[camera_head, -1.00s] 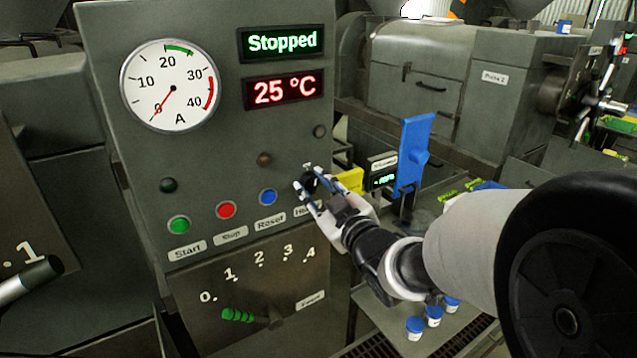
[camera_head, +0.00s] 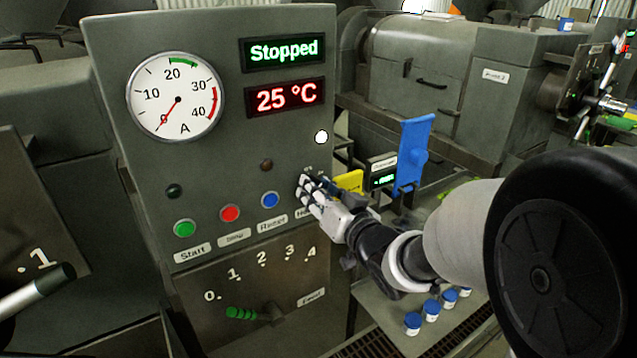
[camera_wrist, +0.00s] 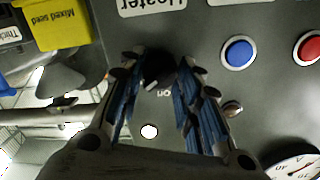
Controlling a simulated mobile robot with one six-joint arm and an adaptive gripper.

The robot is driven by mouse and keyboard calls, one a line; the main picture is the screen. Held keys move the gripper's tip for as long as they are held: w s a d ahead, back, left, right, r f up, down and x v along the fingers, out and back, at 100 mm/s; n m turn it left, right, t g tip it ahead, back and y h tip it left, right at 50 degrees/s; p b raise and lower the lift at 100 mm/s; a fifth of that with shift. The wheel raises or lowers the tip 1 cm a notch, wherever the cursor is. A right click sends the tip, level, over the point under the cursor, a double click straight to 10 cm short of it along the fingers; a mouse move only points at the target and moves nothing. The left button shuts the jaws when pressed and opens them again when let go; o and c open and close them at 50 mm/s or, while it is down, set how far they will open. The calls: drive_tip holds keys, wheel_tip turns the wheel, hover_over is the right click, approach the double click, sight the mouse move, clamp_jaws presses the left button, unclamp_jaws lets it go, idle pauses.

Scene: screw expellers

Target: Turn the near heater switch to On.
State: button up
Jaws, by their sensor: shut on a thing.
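The near heater switch is a black knob (camera_wrist: 158,68) on the grey control panel (camera_head: 215,130), above the Heater label (camera_wrist: 152,5). My gripper (camera_wrist: 157,72) has a finger on each side of the knob and is shut on it. The knob's pale mark lies close to the "On" lettering (camera_wrist: 163,93). In the head view my gripper (camera_head: 306,190) hides most of the knob. The round lamp (camera_head: 321,137) above the switch glows white; it also shows in the wrist view (camera_wrist: 149,131).
Green Start (camera_head: 184,228), red Stop (camera_head: 230,213) and blue Reset (camera_head: 270,200) buttons sit left of the switch. The displays (camera_head: 285,95) read Stopped and 25 °C. A yellow container (camera_wrist: 55,22) and a blue upright part (camera_head: 414,155) stand right of the panel.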

drive_tip(key=shift+m, duration=0.6)
drive_tip(key=shift+r, duration=0.1)
drive_tip(key=o, duration=1.1)
drive_tip(key=v, duration=0.7)
drive_tip(key=shift+s+d, duration=0.15)
drive_tip(key=shift+s, duration=0.05)
